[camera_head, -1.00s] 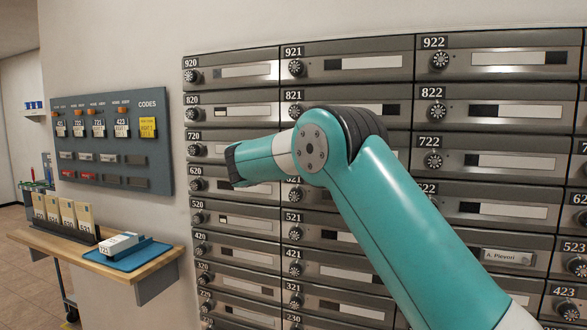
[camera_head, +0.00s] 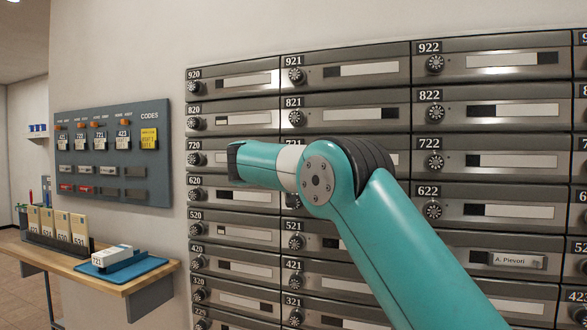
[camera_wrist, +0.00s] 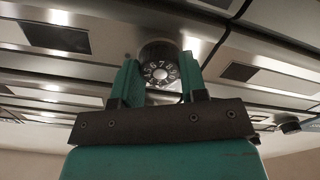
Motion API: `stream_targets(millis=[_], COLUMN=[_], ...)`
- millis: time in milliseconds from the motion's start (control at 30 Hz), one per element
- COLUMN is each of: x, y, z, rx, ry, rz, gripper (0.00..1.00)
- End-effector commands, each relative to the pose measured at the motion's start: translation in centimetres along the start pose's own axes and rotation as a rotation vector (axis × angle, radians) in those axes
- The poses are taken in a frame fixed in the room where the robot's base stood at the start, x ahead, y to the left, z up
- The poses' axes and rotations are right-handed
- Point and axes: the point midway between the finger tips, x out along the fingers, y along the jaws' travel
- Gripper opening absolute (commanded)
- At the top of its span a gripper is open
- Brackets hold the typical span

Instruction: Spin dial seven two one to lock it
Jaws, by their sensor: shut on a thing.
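In the wrist view my gripper (camera_wrist: 159,80) has its two teal fingers on either side of a black numbered dial (camera_wrist: 160,72) with a pale centre. It is shut on that dial, on a grey mailbox door. In the head view my arm covers most of the 721 door; only the top of its number plate (camera_head: 293,141) shows above the arm. The 721 dial and my gripper are hidden there. I cannot read a door number in the wrist view.
Rows of mailbox doors with dials surround my arm, including 720 (camera_head: 195,158) and 722 (camera_head: 432,160). At left are a codes board (camera_head: 150,185) and a wooden shelf (camera_head: 150,278) with a blue tray (camera_head: 152,267) and a white box (camera_head: 112,256).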

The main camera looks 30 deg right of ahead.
Motion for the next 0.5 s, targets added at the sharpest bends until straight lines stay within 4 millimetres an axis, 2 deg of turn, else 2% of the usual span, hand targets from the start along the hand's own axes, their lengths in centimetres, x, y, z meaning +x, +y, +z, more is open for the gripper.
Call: stream_targets(millis=[500], x=[0.03], y=[-0.08], z=[0.15], rx=[0.077], ry=[-0.004], rz=[0.000], gripper=[0.16])
